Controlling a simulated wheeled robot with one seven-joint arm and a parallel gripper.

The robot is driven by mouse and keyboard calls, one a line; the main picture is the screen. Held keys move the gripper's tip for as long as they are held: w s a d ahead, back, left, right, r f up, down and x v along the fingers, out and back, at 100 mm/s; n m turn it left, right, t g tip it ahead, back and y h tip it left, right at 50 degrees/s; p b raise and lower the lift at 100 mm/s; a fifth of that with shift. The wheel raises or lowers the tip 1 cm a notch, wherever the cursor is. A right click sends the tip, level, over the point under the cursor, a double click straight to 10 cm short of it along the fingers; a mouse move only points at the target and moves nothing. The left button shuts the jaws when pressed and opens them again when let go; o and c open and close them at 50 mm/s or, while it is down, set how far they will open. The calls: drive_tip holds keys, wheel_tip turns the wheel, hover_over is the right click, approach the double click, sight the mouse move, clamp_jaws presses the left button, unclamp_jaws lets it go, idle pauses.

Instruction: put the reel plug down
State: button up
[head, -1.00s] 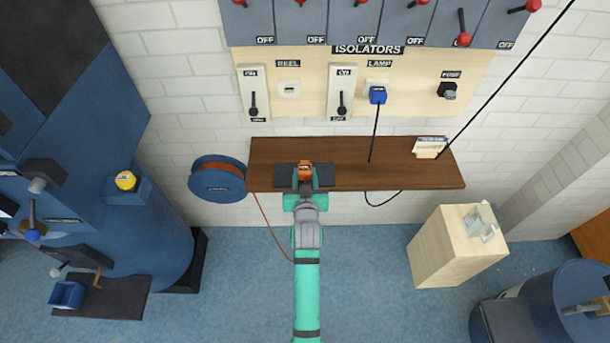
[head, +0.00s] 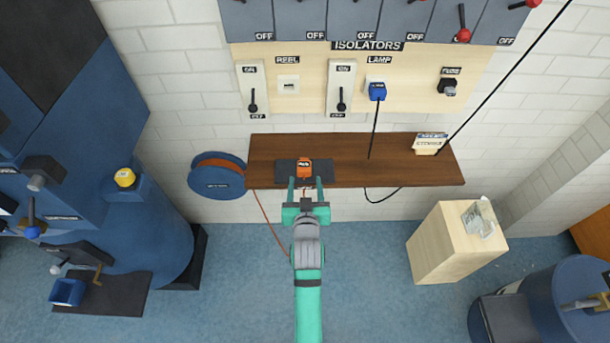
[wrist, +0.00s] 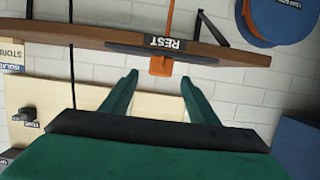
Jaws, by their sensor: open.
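The orange reel plug (head: 304,168) rests on a dark mat (head: 284,171) on the brown wall shelf (head: 400,174). In the wrist view the orange plug (wrist: 160,66) shows beyond my fingertips, beside the mat's edge marked REST (wrist: 150,43). My gripper (head: 305,184) is open and empty, just in front of the plug, its two green fingers apart. The fingers also show spread in the wrist view (wrist: 162,82). The plug's orange cord (head: 266,224) hangs below the shelf towards the blue reel (head: 217,182).
A blue plug (head: 377,91) sits in the LAMP socket, its black cord crossing the shelf. The REEL socket (head: 288,85) is empty. Cards (head: 430,143) stand at the shelf's right. A wooden box (head: 452,243) stands at lower right. The floor below the shelf is clear.

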drive_tip(key=s+f, duration=0.2)
drive_tip(key=s, duration=2.9)
drive_tip(key=a+r+v, duration=0.1)
drive_tip(key=r+v, duration=0.1)
drive_tip(key=v, duration=0.8)
drive_tip(key=shift+t, duration=0.4)
drive_tip(key=shift+r, duration=0.15)
